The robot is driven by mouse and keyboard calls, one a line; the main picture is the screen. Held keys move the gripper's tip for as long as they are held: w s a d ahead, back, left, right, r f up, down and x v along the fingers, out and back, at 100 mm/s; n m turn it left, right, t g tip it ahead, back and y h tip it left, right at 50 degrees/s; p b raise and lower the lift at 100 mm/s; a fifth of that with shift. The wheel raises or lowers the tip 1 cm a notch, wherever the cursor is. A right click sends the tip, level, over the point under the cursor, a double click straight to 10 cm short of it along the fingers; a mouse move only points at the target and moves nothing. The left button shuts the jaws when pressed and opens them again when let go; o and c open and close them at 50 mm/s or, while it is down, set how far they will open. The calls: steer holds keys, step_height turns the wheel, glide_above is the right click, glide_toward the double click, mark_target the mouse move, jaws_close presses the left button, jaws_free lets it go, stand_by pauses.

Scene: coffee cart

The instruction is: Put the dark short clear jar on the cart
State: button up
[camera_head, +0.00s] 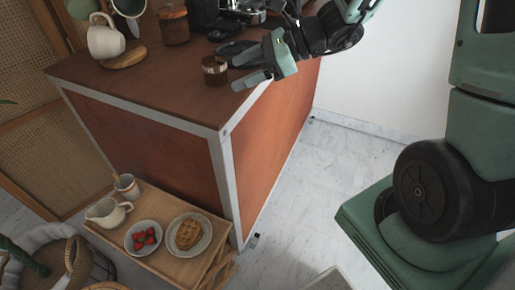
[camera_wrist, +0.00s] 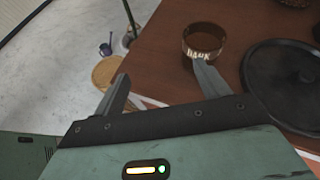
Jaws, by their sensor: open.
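The dark short clear jar (camera_head: 214,70) stands upright on the brown top of the cart (camera_head: 150,88), near its right end. In the wrist view the jar (camera_wrist: 204,40) shows a dark band with the lettering "DARK" on it. My gripper (camera_head: 232,75) is open just to the right of the jar, over the cart's edge. In the wrist view its fingers (camera_wrist: 162,72) are spread with nothing between them. The right finger's tip overlaps the jar's lower edge in that view; I cannot tell whether they touch.
A black round disc (camera_wrist: 290,85) lies right of the jar in the wrist view. A low wooden tray table (camera_head: 160,252) holds food beside the cart.

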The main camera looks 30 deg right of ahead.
steer(key=s+a+f+n+g+h, duration=0.1)
steer(key=s+a+n+g, duration=0.5)
steer(key=s+a+n, duration=0.35)
steer(key=s+f+n+h, duration=0.2)
steer(key=s+n+h, duration=0.7)
steer(key=s+n, duration=0.5)
steer(key=n, duration=0.7)
steer(key=shift+s+a+f, duration=0.15)
steer(key=shift+f, duration=0.1)
step_height(320, 180, up, 8)
steer(key=p, duration=0.8)
steer(key=shift+r, duration=0.2)
